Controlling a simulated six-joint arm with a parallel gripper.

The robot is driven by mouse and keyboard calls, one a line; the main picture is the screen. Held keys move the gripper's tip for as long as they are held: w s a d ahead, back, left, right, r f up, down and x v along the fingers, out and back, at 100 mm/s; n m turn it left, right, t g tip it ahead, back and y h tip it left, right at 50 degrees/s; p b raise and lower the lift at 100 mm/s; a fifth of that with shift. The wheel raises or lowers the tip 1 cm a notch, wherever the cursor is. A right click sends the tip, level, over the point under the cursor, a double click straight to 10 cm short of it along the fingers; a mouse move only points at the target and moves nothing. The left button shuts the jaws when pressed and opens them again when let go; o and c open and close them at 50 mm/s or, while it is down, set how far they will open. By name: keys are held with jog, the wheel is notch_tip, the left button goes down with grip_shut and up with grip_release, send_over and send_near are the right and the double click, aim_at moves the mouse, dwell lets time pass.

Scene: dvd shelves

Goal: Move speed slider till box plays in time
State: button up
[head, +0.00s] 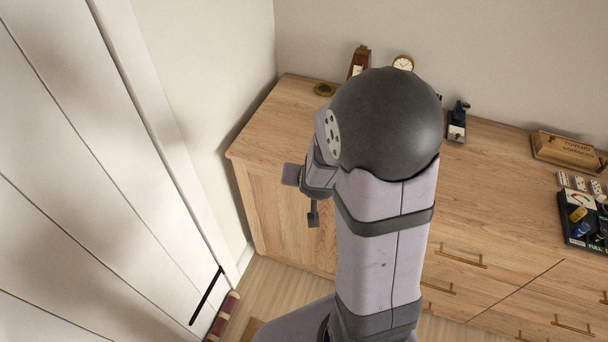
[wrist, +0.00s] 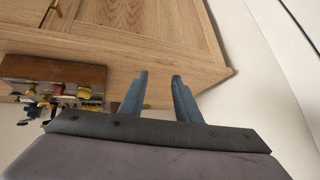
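My gripper (wrist: 160,88) shows in the wrist view as two blue-grey fingers, spread apart with nothing between them. Behind the fingers is the wooden cabinet (wrist: 150,30). In the head view my large arm covers the middle of the scene, and I cannot make out the fingertips clearly. I cannot pick out a music box or its speed slider for sure. A small dark device with a pale base (head: 457,122) stands on the cabinet top, right of my arm. A reddish-brown upright object (head: 359,62) stands at the back, partly hidden by my arm.
A round clock (head: 403,63), brass dish (head: 325,89), lettered wooden box (head: 567,151), dominoes (head: 580,184) and a dark tray of toy cars (head: 577,236) are on the cabinet. A brown wooden piece (wrist: 55,72) with small colored items shows in the wrist view. Walls are close left.

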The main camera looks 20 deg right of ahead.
jog(key=shift+s+a+r+n, duration=0.15)
jog(key=shift+s+a+n, duration=0.2)
jog(key=shift+a, duration=0.35)
jog(key=s+a+f+n+g+y, duration=0.1)
jog(key=s+a+f+g, duration=0.15)
jog(key=s, duration=0.35)
jog(key=s+a+f+n+g+y, duration=0.1)
jog(key=s+a+f+g+y, duration=0.2)
jog(key=s, duration=0.4)
jog(key=s+a+r+n+g+h, duration=0.1)
jog(key=s+a+r+n+g, duration=0.1)
jog(key=s+r+n, duration=0.2)
notch_tip(320, 180, up, 3)
jog(key=shift+a+r+h, duration=0.1)
jog(key=shift+a+h, duration=0.2)
jog(key=shift+a, duration=0.05)
